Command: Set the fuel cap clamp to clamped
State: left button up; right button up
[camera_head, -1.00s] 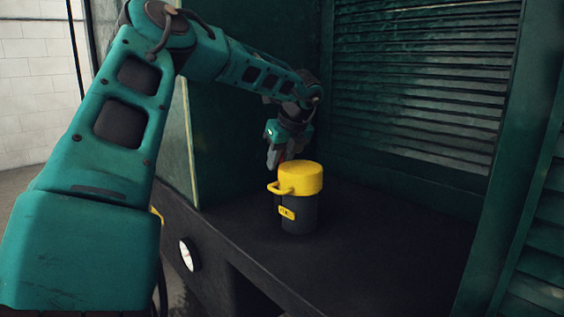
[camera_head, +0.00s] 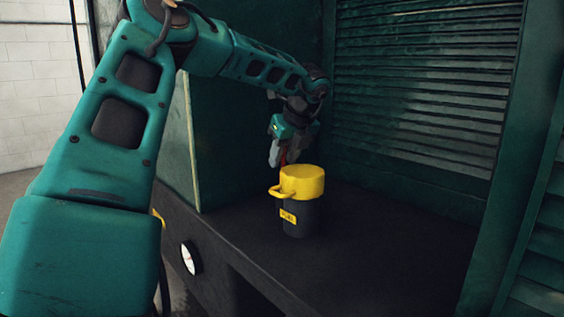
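A dark grey fuel container (camera_head: 301,222) with a yellow label stands upright on a black ledge. Its yellow cap (camera_head: 302,180) sits on top, with a yellow loop-shaped clamp handle (camera_head: 281,192) sticking out on the left side. My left gripper (camera_head: 280,158) points down just behind and to the left of the cap. Its fingers are partly hidden by the cap, and the gap between them is not clear. I cannot tell whether it touches the cap. My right gripper is not in view.
The black ledge (camera_head: 390,250) is clear to the right of the container. A dark green louvred panel (camera_head: 420,95) rises behind it, and a green wall (camera_head: 235,140) stands at the left.

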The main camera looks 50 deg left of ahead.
pick_arm(q)
jog(key=v, duration=1)
jog(key=shift+d+r+p, duration=0.15)
jog(key=shift+r+p, duration=0.15)
jog(key=shift+r, duration=0.05)
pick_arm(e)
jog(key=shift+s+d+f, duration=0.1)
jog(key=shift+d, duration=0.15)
pick_arm(q)
jog(key=shift+f, duration=0.1)
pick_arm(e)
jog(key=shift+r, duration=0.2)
